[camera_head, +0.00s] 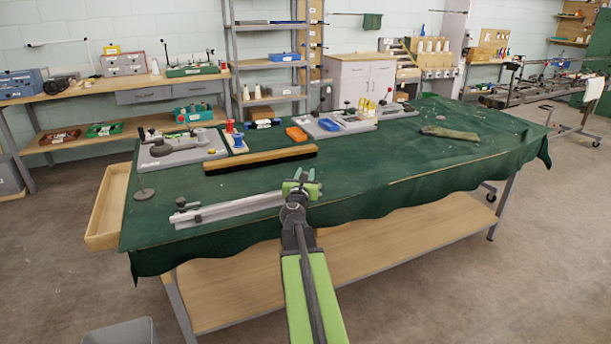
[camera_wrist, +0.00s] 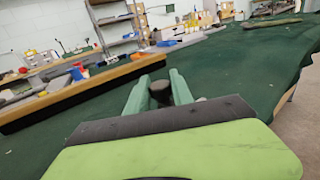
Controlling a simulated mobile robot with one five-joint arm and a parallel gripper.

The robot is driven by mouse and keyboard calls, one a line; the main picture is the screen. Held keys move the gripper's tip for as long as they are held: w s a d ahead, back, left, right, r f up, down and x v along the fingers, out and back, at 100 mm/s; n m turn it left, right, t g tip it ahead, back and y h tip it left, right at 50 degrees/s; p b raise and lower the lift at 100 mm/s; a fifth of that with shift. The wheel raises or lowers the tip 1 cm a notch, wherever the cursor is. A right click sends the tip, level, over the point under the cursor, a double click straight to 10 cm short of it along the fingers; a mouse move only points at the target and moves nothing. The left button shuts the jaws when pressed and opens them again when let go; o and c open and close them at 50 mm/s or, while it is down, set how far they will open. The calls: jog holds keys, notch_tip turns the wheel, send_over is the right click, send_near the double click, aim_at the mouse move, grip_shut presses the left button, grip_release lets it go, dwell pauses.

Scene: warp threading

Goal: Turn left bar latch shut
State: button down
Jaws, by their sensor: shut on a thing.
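A silver metal bar (camera_head: 235,207) lies along the front of the green-covered table, with a small grey latch-like fitting and dark knob (camera_head: 183,204) at its left end. My gripper (camera_head: 304,175) is over the bar's right end and hides it. In the wrist view my gripper (camera_wrist: 158,82) has its two green fingers on either side of a dark round knob (camera_wrist: 160,91) and is shut on it. A smaller pale piece shows just right of the fingers. I cannot tell which way any latch is turned.
A long wooden strip with a dark side (camera_head: 260,160) lies behind the bar. A grey plate with fittings (camera_head: 180,150), spools and small trays stand farther back. A wooden tray (camera_head: 108,205) hangs at the table's left edge. The right part of the green cloth (camera_head: 400,165) is mostly clear.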

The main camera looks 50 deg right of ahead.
jog(key=shift+s+m+g, duration=0.1)
jog(key=shift+m+g, duration=0.2)
jog(key=shift+g, duration=0.1)
jog(key=c, duration=1.1)
grip_release()
jog(key=shift+a, duration=0.1)
